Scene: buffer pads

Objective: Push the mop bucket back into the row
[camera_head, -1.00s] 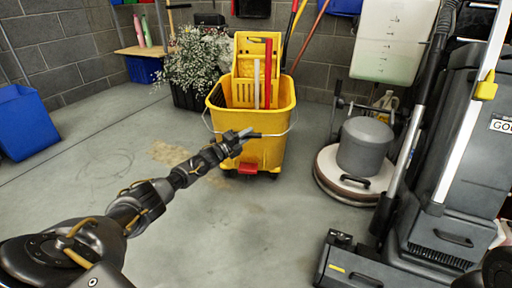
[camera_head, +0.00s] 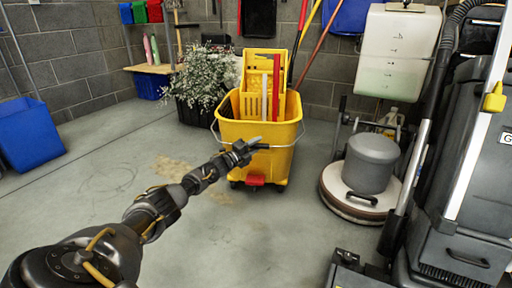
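The yellow mop bucket (camera_head: 277,160) stands upright on the concrete floor near the middle, with a yellow wringer (camera_head: 264,68) and a red and a white handle rising from it. Its wire handle hangs at the front, and a red pedal shows low down. My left gripper (camera_head: 253,144) reaches in from the lower left and overlaps the bucket's front wall. I cannot tell if it touches the bucket or whether its fingers are open. My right gripper does not show.
A potted white-flowered plant (camera_head: 199,81) stands behind the bucket to the left. A round floor polisher (camera_head: 367,165) and a tall grey cleaning machine (camera_head: 470,165) stand to the right. A blue bin (camera_head: 28,134) is at far left.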

